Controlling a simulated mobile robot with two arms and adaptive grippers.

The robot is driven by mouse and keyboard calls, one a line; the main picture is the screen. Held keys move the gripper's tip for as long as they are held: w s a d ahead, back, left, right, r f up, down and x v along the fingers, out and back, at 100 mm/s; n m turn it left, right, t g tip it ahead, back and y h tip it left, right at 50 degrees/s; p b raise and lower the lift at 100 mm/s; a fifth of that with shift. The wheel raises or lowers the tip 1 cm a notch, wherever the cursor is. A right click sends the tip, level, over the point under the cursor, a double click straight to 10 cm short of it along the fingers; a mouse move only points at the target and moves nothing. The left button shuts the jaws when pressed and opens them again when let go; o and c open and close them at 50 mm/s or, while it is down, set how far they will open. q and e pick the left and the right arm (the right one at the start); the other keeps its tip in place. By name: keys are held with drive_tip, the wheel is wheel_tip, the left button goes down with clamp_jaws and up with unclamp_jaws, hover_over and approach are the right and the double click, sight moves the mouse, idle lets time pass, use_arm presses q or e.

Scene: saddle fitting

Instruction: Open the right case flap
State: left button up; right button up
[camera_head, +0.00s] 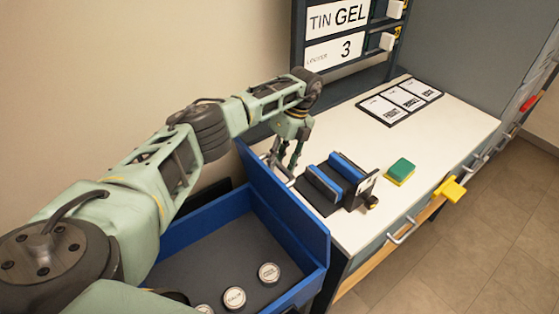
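The blue case (203,218) is at the lower middle, with a dark floor and several round white-topped tins in it, one of them a tin (269,273) near the right wall. A tall blue panel (290,213) stands up along the case's right side, beside the table; I cannot tell whether it is a flap or a fixed wall. My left gripper (282,164) points down near the panel's far end, by the table's left edge. Its fingers look apart, with nothing seen between them. I cannot tell whether it touches the panel. My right gripper is not in view.
The white table (440,140) holds a blue and black clamp-like fixture (337,180), a green and yellow sponge (400,171) and a card strip (400,102). A sign board (340,48) stands behind. Handles and a yellow clip (450,190) stick out along the front edge.

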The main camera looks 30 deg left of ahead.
use_arm(q)
drive_tip(key=shift+r, duration=0.35)
drive_tip(key=v, duration=1.1)
drive_tip(key=shift+r, duration=0.3)
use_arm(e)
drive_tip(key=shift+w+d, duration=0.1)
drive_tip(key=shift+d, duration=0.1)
use_arm(q)
drive_tip(key=shift+w+d, duration=0.1)
drive_tip(key=shift+d, duration=0.05)
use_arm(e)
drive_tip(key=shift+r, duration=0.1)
